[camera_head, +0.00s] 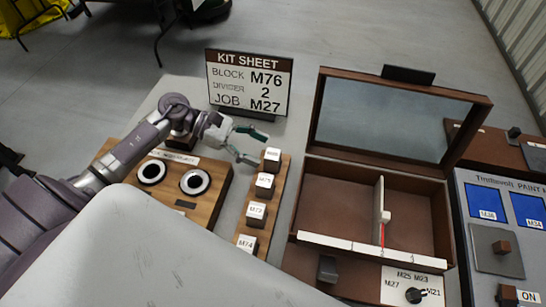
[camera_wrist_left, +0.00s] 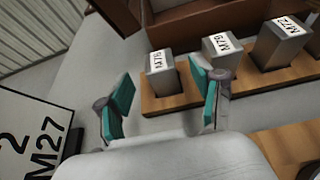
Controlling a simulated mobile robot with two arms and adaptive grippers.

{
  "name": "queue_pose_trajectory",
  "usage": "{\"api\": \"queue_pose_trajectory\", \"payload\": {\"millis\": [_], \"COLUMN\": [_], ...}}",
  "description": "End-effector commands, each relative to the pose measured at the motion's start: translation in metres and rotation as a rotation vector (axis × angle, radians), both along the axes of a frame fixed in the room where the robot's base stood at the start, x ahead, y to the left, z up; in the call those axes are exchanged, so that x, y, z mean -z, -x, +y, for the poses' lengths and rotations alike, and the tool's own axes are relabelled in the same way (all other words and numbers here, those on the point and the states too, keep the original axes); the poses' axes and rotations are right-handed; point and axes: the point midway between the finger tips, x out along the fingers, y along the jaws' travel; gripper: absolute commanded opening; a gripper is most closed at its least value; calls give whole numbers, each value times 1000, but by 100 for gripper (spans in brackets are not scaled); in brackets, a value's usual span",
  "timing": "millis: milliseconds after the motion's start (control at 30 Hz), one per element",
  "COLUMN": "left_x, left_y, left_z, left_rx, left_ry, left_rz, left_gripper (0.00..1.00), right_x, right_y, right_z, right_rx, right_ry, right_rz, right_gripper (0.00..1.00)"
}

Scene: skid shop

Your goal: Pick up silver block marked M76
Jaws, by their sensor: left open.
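The silver block marked M76 (camera_wrist_left: 163,82) stands upright in the end place of a wooden strip (camera_wrist_left: 180,103), its white label on top. It also shows in the head view (camera_head: 271,164) at the far end of the strip, its label hard to read there. My left gripper (camera_head: 254,146) is open and empty, just left of this block. In the left wrist view the teal fingertips (camera_wrist_left: 163,90) show on either side of the block, which looks to be beyond them. Whether they touch it I cannot tell. My right gripper is not in view.
Other labelled blocks, among them M79 (camera_wrist_left: 222,50) and M74 (camera_head: 245,246), stand in the same strip. The kit sheet sign (camera_head: 249,82) reads block M76. A wooden board with two white rings (camera_head: 195,182) lies left, an open divided case (camera_head: 323,195) right.

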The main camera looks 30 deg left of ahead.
Motion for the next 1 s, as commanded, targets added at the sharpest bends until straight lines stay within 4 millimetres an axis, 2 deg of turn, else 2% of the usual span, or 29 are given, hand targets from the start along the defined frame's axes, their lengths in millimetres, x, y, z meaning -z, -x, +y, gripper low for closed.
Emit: {"api": "queue_pose_trajectory", "payload": {"millis": [133,300,567,667,900,1000], "left_x": [5,16,20,20,19,19], "left_y": [-6,-11,-11,-11,-11,-11], "left_z": [-21,-38,-41,-41,-41,-41], "left_rx": [0,1,0,1,1,1], "left_ry": [6,3,1,1,1,1], "left_rz": [1,1,0,0,0,0], "left_gripper": [67,67,67,53,13,0], "right_x": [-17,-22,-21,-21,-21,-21], "right_y": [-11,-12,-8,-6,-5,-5], "right_z": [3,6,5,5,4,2], "right_rx": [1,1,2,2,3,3], "right_ry": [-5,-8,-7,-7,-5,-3], "right_rz": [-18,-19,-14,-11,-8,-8], "right_gripper": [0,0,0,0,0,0]}}
